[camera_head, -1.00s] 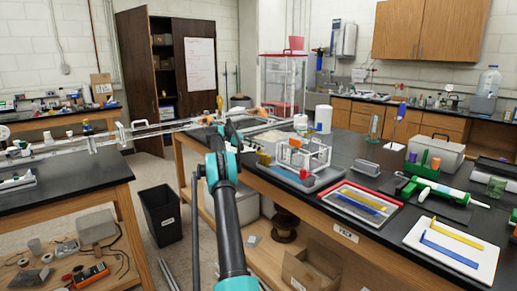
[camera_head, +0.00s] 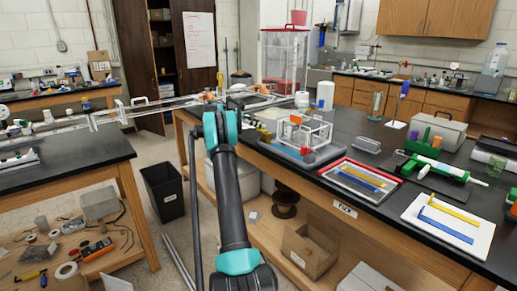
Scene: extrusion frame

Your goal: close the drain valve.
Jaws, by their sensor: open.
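I cannot pick out a drain valve for certain. My gripper (camera_head: 238,104) is small and dark, beyond my teal joint, near the channel's right end. It is open, and my arm partly hides it. I cannot tell whether it touches anything.
The black right bench (camera_head: 398,163) holds a red-rimmed tray (camera_head: 334,185), a white board (camera_head: 409,222), a green-and-white tool (camera_head: 450,173) and a grey box (camera_head: 446,131). A black bin (camera_head: 162,190) stands in the aisle. A cardboard box (camera_head: 309,254) sits on the lower shelf.

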